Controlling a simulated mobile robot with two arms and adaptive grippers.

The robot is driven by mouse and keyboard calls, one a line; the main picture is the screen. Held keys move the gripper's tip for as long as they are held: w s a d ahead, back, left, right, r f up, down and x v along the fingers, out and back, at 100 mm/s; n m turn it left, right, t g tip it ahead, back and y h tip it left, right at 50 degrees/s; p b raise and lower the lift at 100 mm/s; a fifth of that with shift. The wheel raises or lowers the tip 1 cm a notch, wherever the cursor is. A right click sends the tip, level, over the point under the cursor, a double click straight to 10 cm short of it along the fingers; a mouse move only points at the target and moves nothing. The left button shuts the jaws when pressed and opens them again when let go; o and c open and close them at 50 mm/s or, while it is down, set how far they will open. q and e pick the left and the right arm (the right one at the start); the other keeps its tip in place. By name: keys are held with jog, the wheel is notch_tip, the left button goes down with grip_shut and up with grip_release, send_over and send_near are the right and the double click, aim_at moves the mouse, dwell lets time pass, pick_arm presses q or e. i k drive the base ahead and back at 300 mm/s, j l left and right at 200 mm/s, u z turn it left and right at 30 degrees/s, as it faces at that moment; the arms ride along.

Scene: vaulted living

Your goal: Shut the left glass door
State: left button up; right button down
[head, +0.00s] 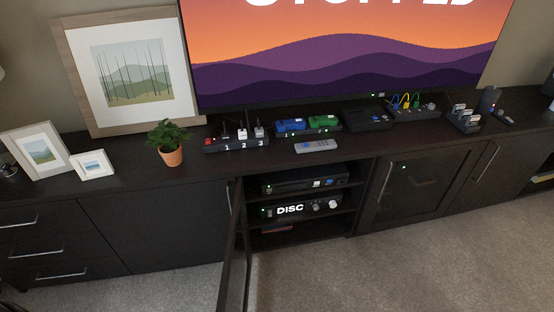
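The left glass door (234,256) of the dark media cabinet stands wide open. It swings out toward me from the left side of the open compartment (300,222) and shows nearly edge-on. A thin handle shows near its upper part. The lower end of the door runs out of the bottom of the picture. Inside the compartment, black devices sit on shelves, one with a lit "DISC" display (290,210). The glass door to the right (408,187) is shut. Neither of my grippers is in view.
The cabinet top holds a potted plant (170,143), picture frames, a numbered power strip (236,143), a remote (316,146) and several small devices below a large screen (340,60). Drawers (45,235) are shut at the left. The carpet (330,278) right of the open door is clear.

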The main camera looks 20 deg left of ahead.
aim_at(234, 289)
jog(key=k+j, duration=0.15)
jog(key=j, duration=0.25)
jog(key=k+j, duration=0.15)
jog(key=j, duration=0.2)
jog(key=k+j, duration=0.15)
jog(key=j, duration=0.25)
jog(key=k+j, duration=0.15)
jog(key=j, duration=0.25)
jog(key=k, duration=0.45)
jog(key=j+z, duration=0.2)
jog(key=l, duration=0.1)
